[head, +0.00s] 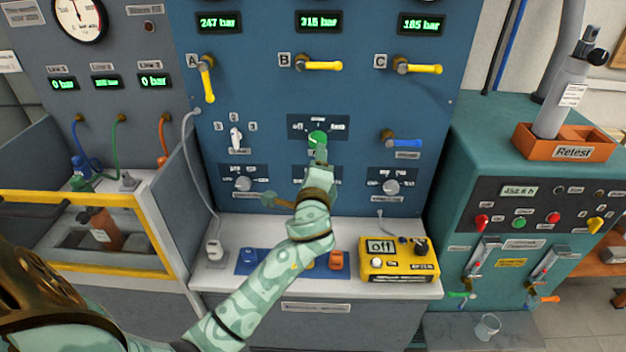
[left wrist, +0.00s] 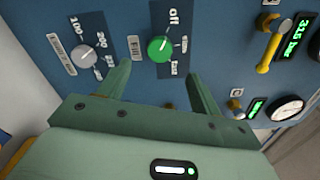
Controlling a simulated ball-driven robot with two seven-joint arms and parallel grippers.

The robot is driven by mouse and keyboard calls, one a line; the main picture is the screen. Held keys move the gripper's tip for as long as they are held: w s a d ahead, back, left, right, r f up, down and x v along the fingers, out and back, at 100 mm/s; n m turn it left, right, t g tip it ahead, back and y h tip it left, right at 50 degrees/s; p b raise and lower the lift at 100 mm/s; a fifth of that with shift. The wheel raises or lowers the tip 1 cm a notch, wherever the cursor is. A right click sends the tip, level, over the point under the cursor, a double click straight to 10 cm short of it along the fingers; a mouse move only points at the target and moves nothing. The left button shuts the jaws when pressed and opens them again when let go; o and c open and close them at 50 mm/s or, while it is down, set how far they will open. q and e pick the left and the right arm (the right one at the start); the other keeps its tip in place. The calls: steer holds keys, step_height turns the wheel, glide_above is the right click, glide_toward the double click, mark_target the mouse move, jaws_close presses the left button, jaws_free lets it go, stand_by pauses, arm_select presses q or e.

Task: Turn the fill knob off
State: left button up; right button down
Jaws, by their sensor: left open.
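The green fill knob (head: 317,138) sits on a dark plate in the middle of the blue panel, with "off" at the plate's left and another position label at its right. In the left wrist view the round green knob (left wrist: 160,48) lies just beyond my fingertips, with "off" above it. My left gripper (head: 319,157) is open in front of the knob. In the left wrist view its two fingers (left wrist: 161,70) stand apart on either side, slightly short of the knob. My right gripper is not in view.
Yellow valve handles (head: 318,65) line the panel above. A white selector (head: 236,138) is left of the knob and a blue handle (head: 403,142) right. Grey dials (head: 243,184) sit below. A yellow box (head: 399,265) reading "off" stands on the white ledge (head: 225,268).

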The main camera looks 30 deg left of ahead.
arm_select(q)
steer(key=v, duration=0.6)
steer(key=shift+s+d, duration=0.2)
